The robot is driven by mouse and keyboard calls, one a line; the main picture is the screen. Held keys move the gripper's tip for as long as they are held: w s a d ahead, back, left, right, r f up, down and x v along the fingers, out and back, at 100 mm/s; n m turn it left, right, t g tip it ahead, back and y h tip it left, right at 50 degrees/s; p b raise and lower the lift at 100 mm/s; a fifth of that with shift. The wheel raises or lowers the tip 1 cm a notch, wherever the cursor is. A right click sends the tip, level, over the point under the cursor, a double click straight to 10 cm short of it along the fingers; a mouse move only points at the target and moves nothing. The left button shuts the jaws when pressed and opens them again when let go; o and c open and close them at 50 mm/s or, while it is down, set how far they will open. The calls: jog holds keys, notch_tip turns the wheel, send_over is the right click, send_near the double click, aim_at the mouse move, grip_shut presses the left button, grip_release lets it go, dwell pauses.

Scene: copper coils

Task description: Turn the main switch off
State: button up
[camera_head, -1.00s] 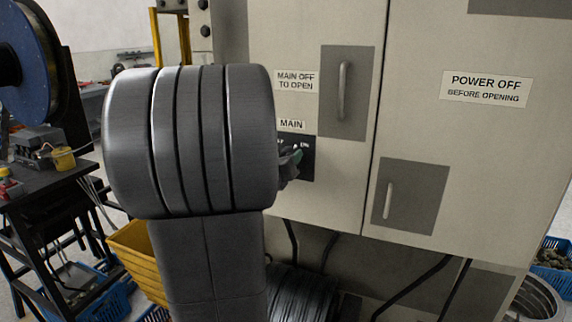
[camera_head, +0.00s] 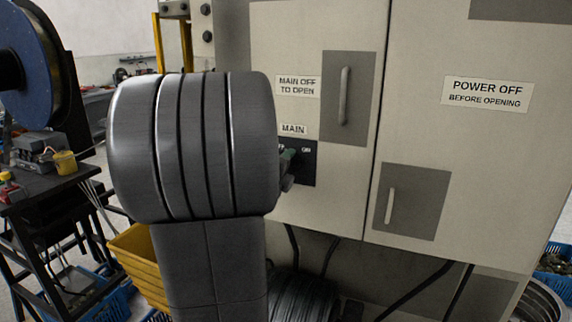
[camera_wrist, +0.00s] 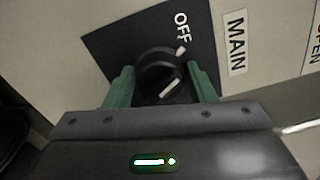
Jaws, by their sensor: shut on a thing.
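The main switch is a round black knob (camera_wrist: 160,75) on a dark plate (camera_wrist: 100,45) on the cabinet front. In the wrist view the word OFF is on the plate above the knob, with a white mark below the word and a white line on the knob's lower part. My gripper (camera_wrist: 162,86) has one green finger on each side of the knob and is shut on it. In the head view the plate (camera_head: 307,170) sits below the MAIN label (camera_head: 292,129). There my arm hides most of the knob, and only part of my gripper (camera_head: 288,163) shows.
The grey cabinet (camera_head: 445,140) has door handles (camera_head: 343,95) to the right of the switch. Cables hang below it. A yellow bin (camera_head: 140,255) and a black table (camera_head: 45,200) with a spool stand to the left.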

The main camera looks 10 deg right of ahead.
jog(key=shift+n, duration=1.4)
jog(key=o, duration=0.9)
jog(key=shift+o, duration=0.2)
jog(key=v, duration=1.3)
jog(key=shift+s+a+b, duration=0.25)
jog(key=shift+s+b, duration=0.05)
jog(key=shift+w, duration=0.1)
jog(key=p+x, duration=0.1)
jog(key=x, duration=1.2)
jog(key=shift+w+d, duration=0.25)
